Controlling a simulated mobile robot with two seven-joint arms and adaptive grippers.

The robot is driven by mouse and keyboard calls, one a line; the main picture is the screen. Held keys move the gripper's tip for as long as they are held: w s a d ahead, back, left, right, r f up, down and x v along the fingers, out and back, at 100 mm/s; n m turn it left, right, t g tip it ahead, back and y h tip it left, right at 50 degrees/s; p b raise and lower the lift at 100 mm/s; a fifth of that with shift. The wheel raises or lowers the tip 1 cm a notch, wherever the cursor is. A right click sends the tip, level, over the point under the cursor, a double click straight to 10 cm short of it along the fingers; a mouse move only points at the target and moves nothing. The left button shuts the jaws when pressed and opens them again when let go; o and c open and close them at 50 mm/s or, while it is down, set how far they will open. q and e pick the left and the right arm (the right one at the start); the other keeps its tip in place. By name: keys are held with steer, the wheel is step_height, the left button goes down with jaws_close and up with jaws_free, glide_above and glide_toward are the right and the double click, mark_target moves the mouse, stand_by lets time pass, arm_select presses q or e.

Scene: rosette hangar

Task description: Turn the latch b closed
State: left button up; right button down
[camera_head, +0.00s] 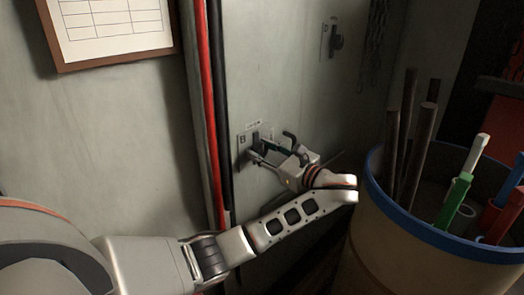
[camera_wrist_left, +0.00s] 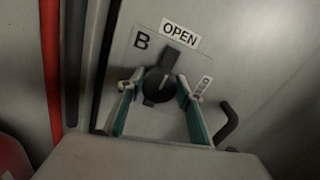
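Latch b is a black knob with a bar handle (camera_wrist_left: 160,84) on a pale wall plate marked B (camera_wrist_left: 141,42). Its bar points up and slightly right, toward the OPEN label (camera_wrist_left: 180,36). A smaller, hard-to-read label (camera_wrist_left: 203,86) is on the right. In the head view the latch (camera_head: 255,138) is partly hidden by my gripper. My left gripper (camera_head: 256,150) is at the plate, its fingers apart on either side of the knob, as the left wrist view also shows (camera_wrist_left: 160,80). I cannot tell whether they touch it. My right gripper is out of view.
A dark hook-shaped handle (camera_wrist_left: 228,122) is right of the plate. Red and black pipes (camera_head: 209,100) run down the wall on the left. A blue-rimmed barrel (camera_head: 385,215) holding rods and tools stands at right. Another latch (camera_head: 334,40) is higher up.

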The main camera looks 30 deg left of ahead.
arm_select(q)
steer(key=c, duration=0.4)
steer(key=shift+o, duration=0.2)
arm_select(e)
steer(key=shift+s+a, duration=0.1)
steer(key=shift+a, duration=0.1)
